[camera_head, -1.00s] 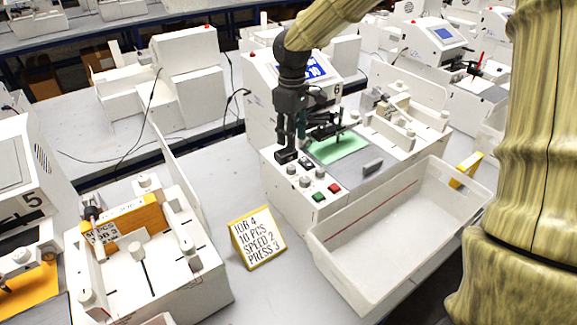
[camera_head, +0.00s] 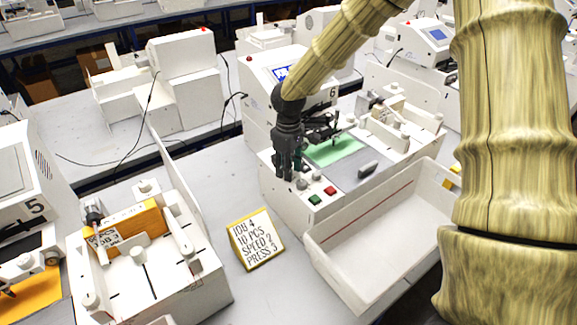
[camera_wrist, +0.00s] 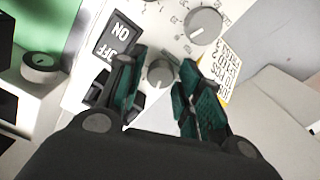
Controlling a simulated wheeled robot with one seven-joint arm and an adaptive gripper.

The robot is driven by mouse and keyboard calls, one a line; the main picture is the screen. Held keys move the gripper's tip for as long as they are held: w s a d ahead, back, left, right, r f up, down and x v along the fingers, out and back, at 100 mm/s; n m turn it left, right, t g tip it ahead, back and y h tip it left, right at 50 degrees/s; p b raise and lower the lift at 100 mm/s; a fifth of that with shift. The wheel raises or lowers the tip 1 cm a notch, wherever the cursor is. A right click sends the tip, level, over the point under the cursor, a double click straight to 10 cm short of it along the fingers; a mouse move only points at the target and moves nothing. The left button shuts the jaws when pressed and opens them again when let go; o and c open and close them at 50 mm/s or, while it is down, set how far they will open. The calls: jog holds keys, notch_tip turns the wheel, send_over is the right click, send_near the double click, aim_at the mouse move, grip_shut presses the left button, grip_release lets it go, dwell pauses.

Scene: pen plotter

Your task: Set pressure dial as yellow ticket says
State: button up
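The yellow ticket (camera_head: 256,240) stands on the table left of plotter 6 and reads JOB 4, 10 PCS, SPEED 2, PRESS 3. Plotter 6's front panel carries small grey knobs (camera_head: 302,184). My gripper (camera_head: 288,176) points down over the panel's left end and hides part of it. In the wrist view, my gripper (camera_wrist: 162,78) is open, its teal-padded fingers on either side of a small grey knob (camera_wrist: 160,73), with gaps visible. A larger knob (camera_wrist: 204,26) with scale marks sits above it. I cannot read which dial is pressure.
An ON/OFF switch (camera_wrist: 117,38) lies beside the left finger. A green button (camera_head: 314,200) and a red button (camera_head: 330,190) are on the panel front. A white bin (camera_head: 385,250) stands in front of the plotter.

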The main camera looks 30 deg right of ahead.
jog(key=c, duration=0.8)
jog(key=shift+o, duration=0.2)
jog(key=shift+m, duration=0.5)
jog(key=m, duration=0.3)
jog(key=shift+m+p, duration=0.3)
jog(key=shift+p, duration=0.1)
jog(key=shift+m+p, duration=0.4)
jog(key=shift+m, duration=1.9)
jog(key=o, duration=0.8)
jog(key=shift+c, duration=0.2)
